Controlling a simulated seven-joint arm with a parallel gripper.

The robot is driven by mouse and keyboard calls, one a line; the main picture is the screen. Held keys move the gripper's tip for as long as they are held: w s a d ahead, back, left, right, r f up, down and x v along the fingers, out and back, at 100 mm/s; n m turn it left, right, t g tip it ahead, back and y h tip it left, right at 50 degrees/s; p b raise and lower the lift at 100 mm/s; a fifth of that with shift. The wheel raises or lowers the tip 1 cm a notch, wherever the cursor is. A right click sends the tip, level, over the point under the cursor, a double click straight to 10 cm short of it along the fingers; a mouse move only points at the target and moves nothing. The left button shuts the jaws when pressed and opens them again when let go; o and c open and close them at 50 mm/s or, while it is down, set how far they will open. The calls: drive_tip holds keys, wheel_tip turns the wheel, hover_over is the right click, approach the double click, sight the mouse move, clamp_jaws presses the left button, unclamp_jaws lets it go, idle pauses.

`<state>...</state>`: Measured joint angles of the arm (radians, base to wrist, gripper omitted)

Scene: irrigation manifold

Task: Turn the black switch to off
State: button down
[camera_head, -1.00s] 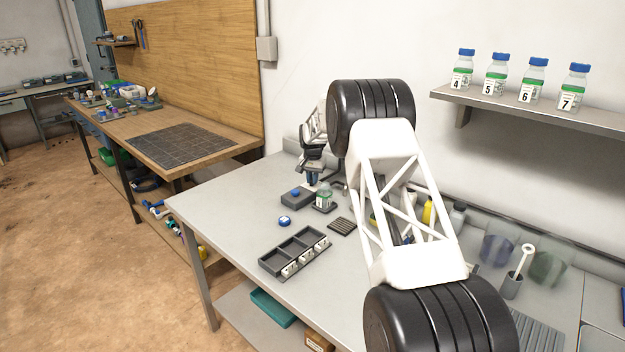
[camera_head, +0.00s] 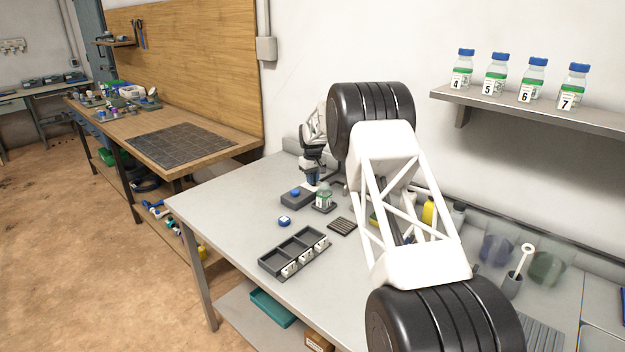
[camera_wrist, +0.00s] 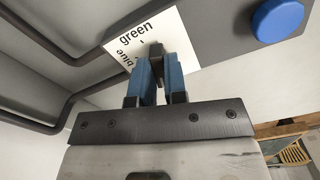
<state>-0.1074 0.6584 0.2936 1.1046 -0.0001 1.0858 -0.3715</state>
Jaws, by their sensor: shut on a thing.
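The black switch (camera_wrist: 157,49) shows in the wrist view between my fingertips, over a white label (camera_wrist: 182,22) printed "green" and, lower left, "blue". No "off" mark is visible; part of the label is hidden by my fingers. In the head view my gripper (camera_head: 312,180) is low over the far part of the grey table, behind the dark box; the switch cannot be made out there.
The table's left front is clear.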

drive_tip(key=shift+r+n, duration=0.1)
drive_tip(key=shift+n, duration=0.3)
drive_tip(key=c, duration=1.2)
unclamp_jaws()
drive_tip(key=shift+o, duration=0.2)
drive_tip(key=shift+r, duration=3.85)
drive_tip(key=shift+r, duration=0.1)
